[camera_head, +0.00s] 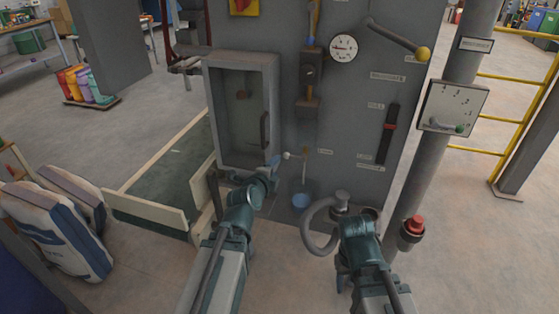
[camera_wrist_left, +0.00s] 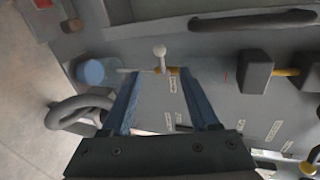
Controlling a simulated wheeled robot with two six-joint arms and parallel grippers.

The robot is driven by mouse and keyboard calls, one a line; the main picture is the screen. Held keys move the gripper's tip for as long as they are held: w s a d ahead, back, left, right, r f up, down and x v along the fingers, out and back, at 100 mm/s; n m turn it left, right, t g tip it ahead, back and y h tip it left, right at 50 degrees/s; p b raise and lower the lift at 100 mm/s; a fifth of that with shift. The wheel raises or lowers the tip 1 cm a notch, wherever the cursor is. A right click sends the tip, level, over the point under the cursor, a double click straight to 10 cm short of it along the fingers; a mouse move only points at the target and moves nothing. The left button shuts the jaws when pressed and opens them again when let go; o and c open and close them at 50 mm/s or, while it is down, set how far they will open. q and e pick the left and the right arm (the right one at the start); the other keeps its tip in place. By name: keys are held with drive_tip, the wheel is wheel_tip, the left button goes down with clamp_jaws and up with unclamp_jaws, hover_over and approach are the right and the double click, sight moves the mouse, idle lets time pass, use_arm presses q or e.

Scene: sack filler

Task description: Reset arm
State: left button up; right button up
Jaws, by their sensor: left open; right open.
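A small arm with a white ball knob (camera_head: 287,155) stands out from the grey machine front, beside a yellow-brown upright piece (camera_head: 304,160). In the left wrist view the knob (camera_wrist_left: 160,51) and a thin grey rod lie between and just beyond the two blue fingers. My left gripper (camera_head: 275,164) is open and empty, close to the knob; I cannot tell whether it touches. My right gripper (camera_head: 342,284) is low at the front right, mostly hidden by its own arm; a small blue part shows, and nothing is seen held.
A blue cylinder (camera_head: 303,200) sits below the knob. A curved grey hose (camera_head: 320,228) is close beside the right arm. A windowed door (camera_head: 243,112), a yellow-knobbed lever (camera_head: 422,54), a gauge (camera_head: 343,48) and a red button (camera_head: 413,225) surround the area. Filled sacks (camera_head: 62,235) stand left.

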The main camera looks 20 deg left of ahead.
use_arm(q)
drive_tip(key=s+d+f+n+g+h+p, duration=0.1)
drive_tip(key=s+d+f+n+g+p, duration=0.3)
drive_tip(key=d, duration=0.3)
drive_tip(key=s+d+f+n+g+h+p, duration=0.1)
drive_tip(key=s+d+f+n+g+p, duration=0.2)
drive_tip(key=s+d, duration=0.35)
drive_tip(key=s+d+r+n+g+y+p, duration=0.1)
drive_tip(key=s+r+n+g+y+p, duration=0.1)
drive_tip(key=s+n+g, duration=0.5)
drive_tip(key=s+n+y+p, duration=0.1)
drive_tip(key=s+y, duration=0.1)
drive_tip(key=s, duration=0.4)
drive_tip(key=shift+d+g, duration=0.35)
drive_tip(key=shift+g, duration=0.05)
